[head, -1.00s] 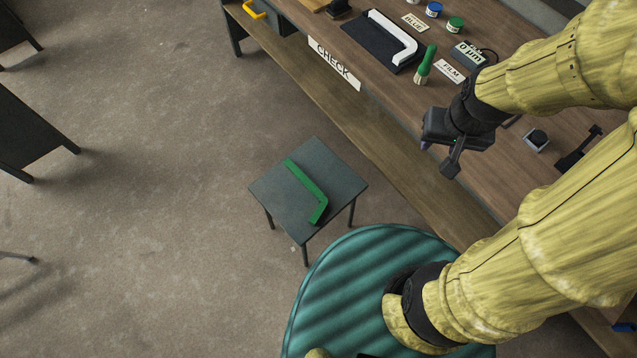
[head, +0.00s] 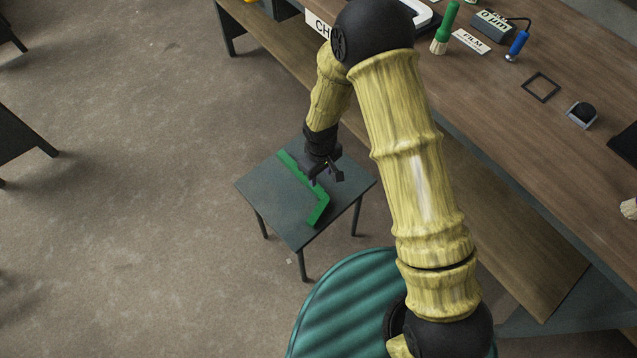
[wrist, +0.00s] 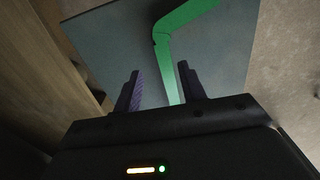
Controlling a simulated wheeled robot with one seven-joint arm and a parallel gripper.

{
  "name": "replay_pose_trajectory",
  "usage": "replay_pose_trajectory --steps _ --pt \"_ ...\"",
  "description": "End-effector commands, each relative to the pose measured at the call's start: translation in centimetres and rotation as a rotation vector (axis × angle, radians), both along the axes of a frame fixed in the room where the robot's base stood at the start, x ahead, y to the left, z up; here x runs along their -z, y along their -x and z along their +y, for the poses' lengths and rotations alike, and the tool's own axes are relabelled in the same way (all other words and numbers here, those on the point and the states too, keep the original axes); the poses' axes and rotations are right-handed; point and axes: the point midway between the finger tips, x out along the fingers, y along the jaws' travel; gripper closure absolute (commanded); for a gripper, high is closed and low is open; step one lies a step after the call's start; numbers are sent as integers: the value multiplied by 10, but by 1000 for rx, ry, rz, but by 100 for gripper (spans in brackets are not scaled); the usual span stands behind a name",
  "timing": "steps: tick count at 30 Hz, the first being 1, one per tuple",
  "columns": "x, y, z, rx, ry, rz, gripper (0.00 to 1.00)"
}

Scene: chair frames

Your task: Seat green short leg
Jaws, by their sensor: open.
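The green short leg (head: 315,200) is an L-shaped green piece lying flat on a small dark square table (head: 262,193). In the wrist view the green leg (wrist: 184,18) bends at its corner, and its long arm runs down towards my fingers. My gripper (head: 328,176) is over the small table, close above the leg's long arm. In the wrist view my gripper (wrist: 163,88) has its two purple-grey fingers apart, with the end of the long arm showing between them, nearer the right finger. I cannot tell the exact height above the leg. No chair frame is identifiable in view.
A long wooden workbench (head: 520,130) runs along the right, with a green-handled brush (head: 447,25), a FILM label (head: 471,41), a gauge (head: 493,25) and a small black frame (head: 540,87) on it. Its lower shelf (head: 500,220) is close beside the small table.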

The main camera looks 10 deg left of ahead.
Motion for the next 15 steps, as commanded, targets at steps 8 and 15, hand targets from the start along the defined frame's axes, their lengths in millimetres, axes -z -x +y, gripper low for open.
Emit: replay_pose_trajectory --steps 8,15 --pt "8 2 5 -17 0 3 59" --pt "14 2 4 -16 1 3 59"
